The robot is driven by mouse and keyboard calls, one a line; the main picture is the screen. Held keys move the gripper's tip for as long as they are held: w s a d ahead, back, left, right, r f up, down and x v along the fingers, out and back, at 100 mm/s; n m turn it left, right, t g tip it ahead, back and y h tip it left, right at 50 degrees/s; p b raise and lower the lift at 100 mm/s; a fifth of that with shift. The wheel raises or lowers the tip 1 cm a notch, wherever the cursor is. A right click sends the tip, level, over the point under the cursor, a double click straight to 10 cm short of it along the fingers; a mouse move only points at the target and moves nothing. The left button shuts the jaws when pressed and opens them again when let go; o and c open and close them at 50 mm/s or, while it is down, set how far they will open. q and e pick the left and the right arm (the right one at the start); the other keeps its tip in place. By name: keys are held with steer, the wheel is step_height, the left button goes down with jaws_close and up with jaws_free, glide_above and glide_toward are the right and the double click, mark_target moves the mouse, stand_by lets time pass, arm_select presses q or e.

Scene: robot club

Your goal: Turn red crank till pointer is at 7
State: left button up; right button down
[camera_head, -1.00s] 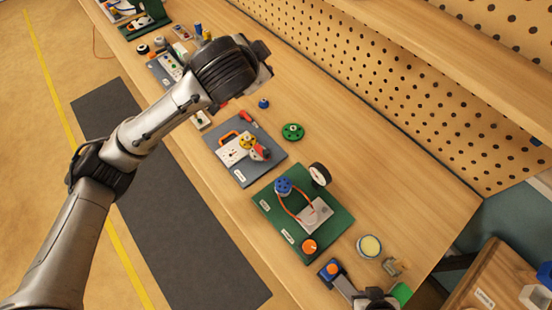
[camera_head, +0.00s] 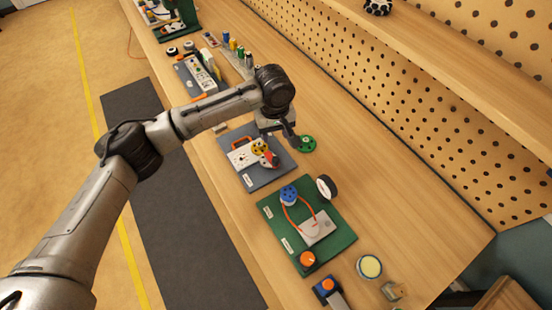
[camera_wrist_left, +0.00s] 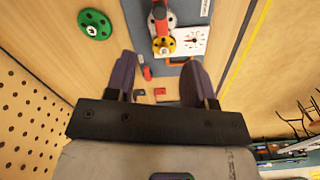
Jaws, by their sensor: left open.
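The crank has a red handle (camera_head: 271,160) and a yellow hub (camera_head: 258,149). It sits on a grey board (camera_head: 271,178) beside a white dial plate (camera_head: 240,156). In the left wrist view, the red handle (camera_wrist_left: 159,17) points away from the gripper, above the yellow hub (camera_wrist_left: 164,46). The dial plate (camera_wrist_left: 192,42) carries a small pointer, but its numbers are too small to read. My left gripper (camera_head: 290,137) is open and empty, above the table at the board's far edge. In the left wrist view, its fingers (camera_wrist_left: 160,65) are spread, apart from the crank. My right gripper is out of view.
A green handwheel (camera_head: 308,144) lies close beside the gripper. The pegboard wall (camera_head: 420,110) runs along the back. Table between handwheel and wall is clear.

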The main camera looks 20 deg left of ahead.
mark_target(275, 159)
arm_select(q)
step_height(275, 159, down, 14)
steer(key=shift+r, duration=0.1)
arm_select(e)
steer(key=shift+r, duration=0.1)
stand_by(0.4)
